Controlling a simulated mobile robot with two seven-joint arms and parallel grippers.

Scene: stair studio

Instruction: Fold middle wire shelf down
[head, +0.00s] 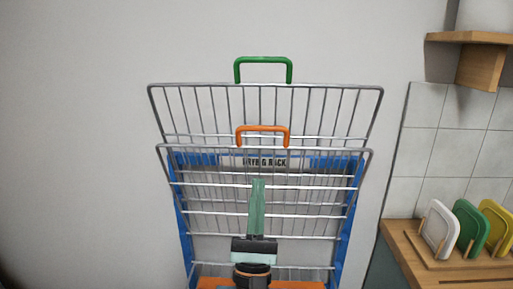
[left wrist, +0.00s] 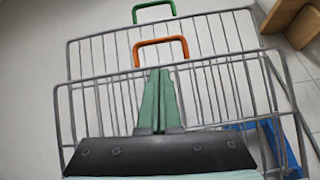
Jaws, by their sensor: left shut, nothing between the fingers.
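A blue-framed drying rack (head: 181,215) stands against the wall. A wire shelf with an orange handle (head: 263,130) is folded up, nearly upright, in front of a wire shelf with a green handle (head: 263,60). The frames do not label which is the middle one. In the left wrist view the orange handle (left wrist: 160,42) and green handle (left wrist: 153,7) show beyond my fingers. My left gripper (head: 258,184) is shut and empty, pointing up in front of the orange-handled shelf's wires, below its handle. Whether it touches the wires is unclear. My right gripper is out of view.
An orange surface (head: 305,285) shows low at the rack's base. At right, a wooden counter (head: 405,255) holds white, green and yellow boards in a holder. A wooden wall shelf (head: 480,75) is above. The wall left of the rack is bare.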

